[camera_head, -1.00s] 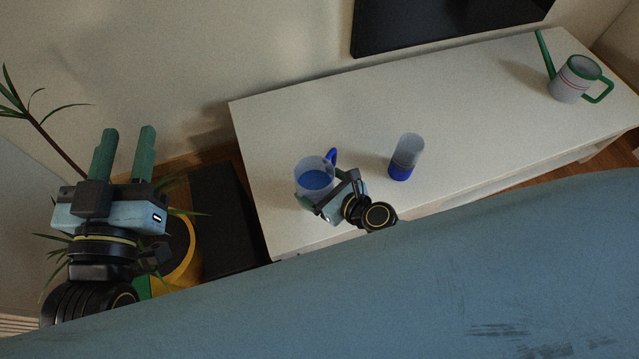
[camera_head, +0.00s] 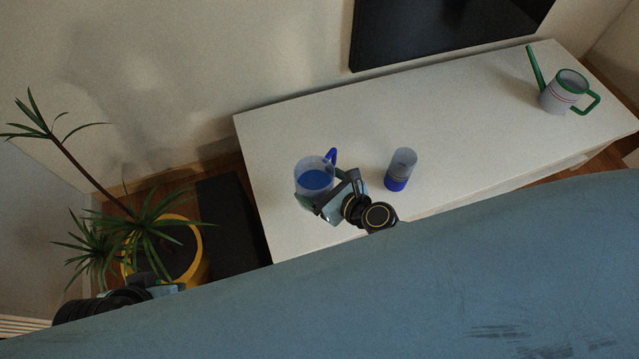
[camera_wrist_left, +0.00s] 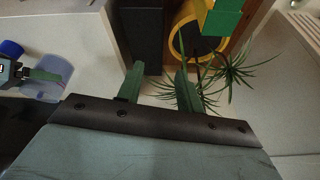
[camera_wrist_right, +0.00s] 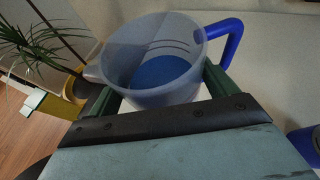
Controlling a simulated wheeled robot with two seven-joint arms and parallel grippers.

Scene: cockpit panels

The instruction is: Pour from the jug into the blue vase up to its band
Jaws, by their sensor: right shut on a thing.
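The clear jug (camera_head: 313,180) with blue liquid and a blue handle is at the near left of the white table. My right gripper (camera_head: 335,200) is shut on its wall; the right wrist view shows the jug (camera_wrist_right: 155,65) between the fingers, roughly upright. I cannot tell whether it touches the table. The clear vase (camera_head: 402,165) with a blue base stands upright to the right of the jug, apart from it. A faint line crosses its middle. The jug also shows in the left wrist view (camera_wrist_left: 50,75).
A white and green watering can (camera_head: 566,92) stands at the table's far right. A dark screen (camera_head: 440,30) is behind the table. A plant in a yellow pot (camera_head: 200,262) and a black box (camera_head: 228,215) are left of it. The table's middle is clear.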

